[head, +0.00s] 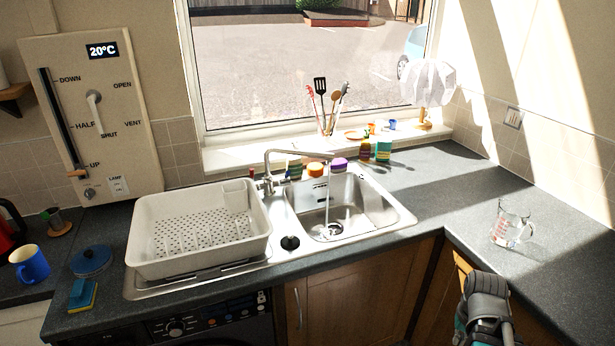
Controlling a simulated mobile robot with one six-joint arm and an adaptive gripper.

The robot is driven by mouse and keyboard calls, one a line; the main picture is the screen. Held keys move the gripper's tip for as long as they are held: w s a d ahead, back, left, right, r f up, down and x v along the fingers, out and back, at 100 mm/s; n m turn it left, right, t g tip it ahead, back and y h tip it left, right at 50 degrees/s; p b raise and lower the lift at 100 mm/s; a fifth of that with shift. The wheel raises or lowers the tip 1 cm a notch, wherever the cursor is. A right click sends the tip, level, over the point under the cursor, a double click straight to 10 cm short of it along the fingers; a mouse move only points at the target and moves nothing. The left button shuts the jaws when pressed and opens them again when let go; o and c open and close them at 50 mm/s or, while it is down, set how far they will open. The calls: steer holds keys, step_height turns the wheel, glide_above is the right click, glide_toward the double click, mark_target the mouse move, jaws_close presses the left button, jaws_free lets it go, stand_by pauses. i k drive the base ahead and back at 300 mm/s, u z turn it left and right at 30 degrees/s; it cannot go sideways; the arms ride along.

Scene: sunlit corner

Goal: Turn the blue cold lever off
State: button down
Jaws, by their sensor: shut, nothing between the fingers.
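The mixer tap (268,183) stands behind the sink between the white dish rack and the basin. Its long spout reaches right over the sink basin (368,212), and a thin stream of water (327,205) appears to fall from it. A small reddish spot (252,173) shows at the left of the tap body. I cannot make out the blue cold lever or its position. Part of my arm shows at the bottom right, over the counter's front edge and well away from the tap. I cannot see my gripper's fingers.
The white dish rack (150,270) fills the drainer left of the basin. Sponges and bottles (383,151) stand behind the basin, with a utensil pot (326,125) on the sill. A glass measuring jug (510,222) stands on the right counter (450,190), which is otherwise mostly clear.

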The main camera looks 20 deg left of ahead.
mark_target(286, 181)
steer(key=z, duration=0.15)
steer(key=k, duration=1.3)
steer(key=u, duration=0.95)
steer(key=i, duration=1)
